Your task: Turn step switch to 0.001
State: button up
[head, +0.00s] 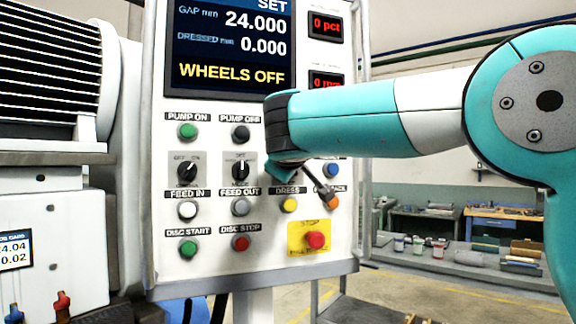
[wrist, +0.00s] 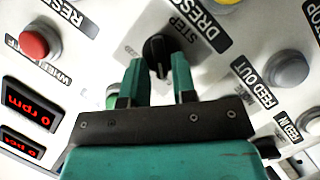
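The step switch (wrist: 157,48) is a black rotary knob on a grey plate marked STEP in the wrist view. My gripper (wrist: 157,66) is open, with its two teal fingers apart, one on each side of the knob's near end. Gaps show between the fingers and the knob, so I see no firm grip. The knob's setting and the plate's small markings cannot be read. In the head view my arm hides the step switch and most of my gripper.
The control panel (head: 165,250) carries several close-set buttons, including the yellow dress button (head: 289,204), feed out button (head: 240,206) and red stop button (head: 315,240). Two other rotary switches (head: 187,171) sit left of my arm. The display (head: 228,50) reads WHEELS OFF.

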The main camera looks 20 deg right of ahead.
jog(key=shift+o, duration=0.5)
jog(key=shift+w+f, duration=0.15)
jog(key=shift+f, duration=0.05)
jog(key=shift+r, duration=0.1)
jog(key=b+v, duration=0.3)
jog(key=v, duration=1.4)
jog(key=shift+s+b, duration=0.25)
jog(key=shift+b, duration=0.1)
